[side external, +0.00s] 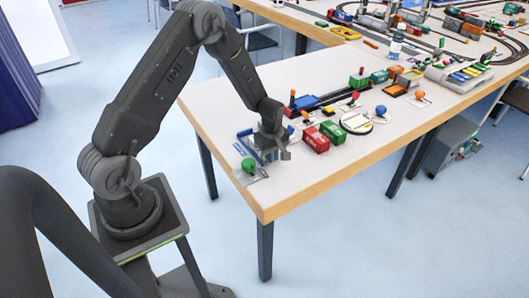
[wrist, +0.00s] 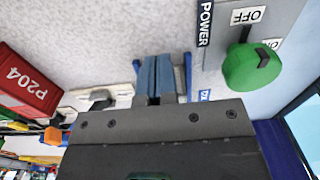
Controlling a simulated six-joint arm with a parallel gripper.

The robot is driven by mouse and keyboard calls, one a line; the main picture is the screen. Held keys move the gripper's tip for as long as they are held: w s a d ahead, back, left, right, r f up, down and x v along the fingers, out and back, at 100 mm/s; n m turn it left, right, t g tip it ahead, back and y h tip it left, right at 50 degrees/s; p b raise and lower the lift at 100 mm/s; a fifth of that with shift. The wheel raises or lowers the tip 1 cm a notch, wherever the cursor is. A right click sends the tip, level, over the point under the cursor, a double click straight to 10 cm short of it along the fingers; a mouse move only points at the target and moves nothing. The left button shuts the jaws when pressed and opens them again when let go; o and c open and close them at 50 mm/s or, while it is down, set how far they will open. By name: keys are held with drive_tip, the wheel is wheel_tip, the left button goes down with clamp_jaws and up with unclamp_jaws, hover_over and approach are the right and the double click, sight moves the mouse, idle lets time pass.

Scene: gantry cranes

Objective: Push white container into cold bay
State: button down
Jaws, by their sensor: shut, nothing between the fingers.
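My gripper (side external: 282,153) is shut and empty, low over the near left end of the table. In the wrist view its fingertips (wrist: 160,99) are in front of a blue piece (wrist: 158,72) with blue side posts; I cannot tell whether they touch it. The blue piece is partly hidden in the side view. A pale, whitish block (side external: 355,120) lies on a round plate farther right; I cannot tell if it is the white container. No bay marked cold is readable.
A green knob (side external: 249,166) on a POWER/OFF plate is beside my gripper. Red container (side external: 316,140) and green container (side external: 332,132) stand to its right. Blue bars (side external: 240,149) lie to its left. Track and several coloured levers are behind. The table's front strip is clear.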

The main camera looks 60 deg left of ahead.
drive_tip(key=shift+a, duration=2.65)
drive_tip(key=shift+d, duration=0.15)
drive_tip(key=shift+d, duration=0.45)
drive_tip(key=shift+r, duration=3.5)
